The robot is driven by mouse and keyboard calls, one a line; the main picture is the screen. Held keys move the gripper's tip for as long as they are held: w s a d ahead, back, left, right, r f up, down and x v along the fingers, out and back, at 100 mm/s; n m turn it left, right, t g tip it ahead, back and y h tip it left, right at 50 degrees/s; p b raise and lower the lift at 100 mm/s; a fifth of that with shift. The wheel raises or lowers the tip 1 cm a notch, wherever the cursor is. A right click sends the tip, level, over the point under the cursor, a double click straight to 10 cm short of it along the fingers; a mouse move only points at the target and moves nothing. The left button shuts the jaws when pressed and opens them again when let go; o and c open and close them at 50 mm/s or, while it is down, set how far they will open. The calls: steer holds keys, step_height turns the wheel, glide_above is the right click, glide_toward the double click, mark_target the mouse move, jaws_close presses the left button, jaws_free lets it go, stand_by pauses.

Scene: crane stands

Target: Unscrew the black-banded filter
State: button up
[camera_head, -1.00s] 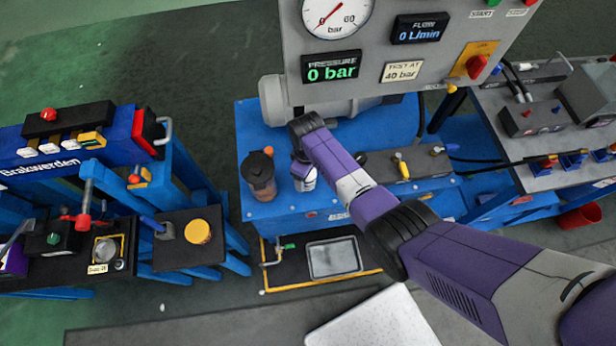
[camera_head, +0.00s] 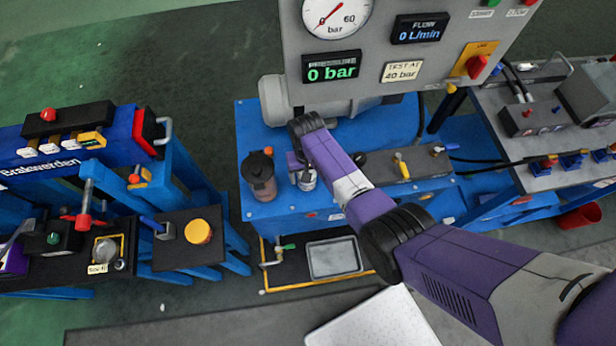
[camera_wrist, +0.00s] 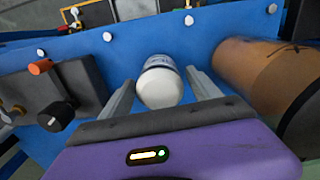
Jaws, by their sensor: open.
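A small white filter (camera_wrist: 160,87) with a rounded end and a dark band near its far end shows in the wrist view. It also shows in the head view (camera_head: 307,182), on the blue tank unit, partly hidden by my gripper. My gripper (camera_wrist: 159,80) is open, with one finger on each side of the filter. Small gaps seem to show between fingers and filter; I cannot tell whether either touches. The band's exact colour is hard to tell.
A brown canister with a black cap (camera_head: 262,178) stands close left of the filter; it shows large in the wrist view (camera_wrist: 262,72). A grey valve block (camera_head: 405,172) is to the right on the blue tank (camera_head: 262,215). The gauge panel (camera_head: 345,97) hangs behind and above.

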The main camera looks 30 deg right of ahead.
steer(key=m, duration=0.6)
steer(key=shift+m, duration=0.3)
jaws_close()
stand_by(0.4)
steer(key=shift+r, duration=0.1)
steer(key=n, duration=0.4)
steer(key=shift+n, duration=0.6)
